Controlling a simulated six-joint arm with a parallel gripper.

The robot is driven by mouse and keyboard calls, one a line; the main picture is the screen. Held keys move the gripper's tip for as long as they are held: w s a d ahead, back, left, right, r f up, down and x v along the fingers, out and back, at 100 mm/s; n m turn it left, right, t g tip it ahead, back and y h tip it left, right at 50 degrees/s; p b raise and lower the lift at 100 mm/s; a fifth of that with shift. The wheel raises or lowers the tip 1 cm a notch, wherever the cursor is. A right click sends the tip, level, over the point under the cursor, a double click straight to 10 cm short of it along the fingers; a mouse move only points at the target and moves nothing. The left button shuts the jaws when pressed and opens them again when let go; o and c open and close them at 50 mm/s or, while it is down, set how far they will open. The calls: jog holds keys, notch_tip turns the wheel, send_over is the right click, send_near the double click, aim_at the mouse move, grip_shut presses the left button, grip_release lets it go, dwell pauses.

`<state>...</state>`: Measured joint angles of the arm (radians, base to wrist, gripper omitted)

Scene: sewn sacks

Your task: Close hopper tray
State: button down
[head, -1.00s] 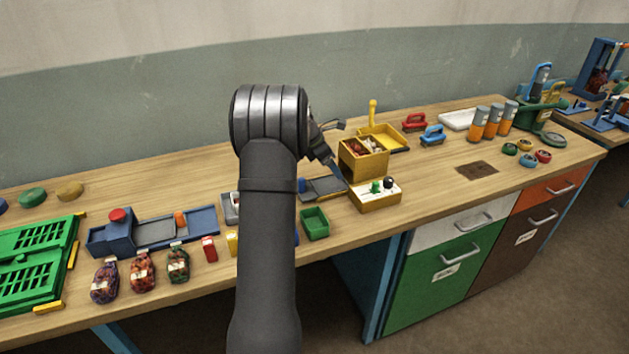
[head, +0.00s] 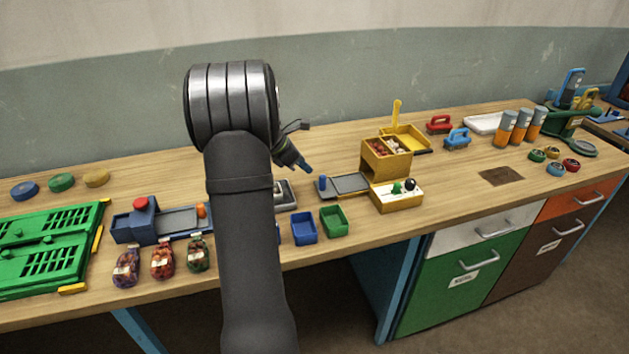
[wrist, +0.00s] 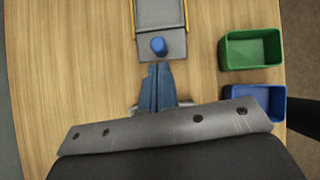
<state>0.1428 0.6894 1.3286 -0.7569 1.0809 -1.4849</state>
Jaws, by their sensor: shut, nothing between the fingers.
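The hopper is a yellow box (head: 387,168) with small dark and pale contents in its top. Its grey tray (head: 348,184) sticks out to the left, open, with a blue knob (head: 322,183) at its outer end. In the wrist view the tray (wrist: 160,13) lies at the top between yellow edges, with the knob (wrist: 159,46) upright near its end. My gripper (head: 308,169) is shut and empty, just beyond the knob's outer side. Its blue fingertips (wrist: 156,68) are close below the knob in the wrist view; contact cannot be told.
A green bin (head: 334,221) and a blue bin (head: 303,229) stand in front of the tray. A yellow box with a green and a black knob (head: 397,197) sits before the hopper. My arm hides part of the bench. Bare wood lies behind the tray.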

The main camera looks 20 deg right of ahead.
jog(key=s+a+r+n+t+h, duration=0.1)
jog(key=s+a+r, duration=0.15)
jog(key=a, duration=0.65)
jog(key=x, duration=1)
jog(key=shift+f, duration=0.5)
jog(key=d, duration=0.2)
jog(key=shift+w+d, duration=0.3)
jog(key=shift+w, duration=0.05)
jog(key=shift+w+d, duration=0.2)
jog(key=shift+d, duration=0.45)
jog(key=shift+d+r, duration=0.1)
send_over(346, 186)
jog(key=a, duration=0.1)
jog(key=shift+d, duration=0.45)
jog(key=shift+d+r, duration=0.1)
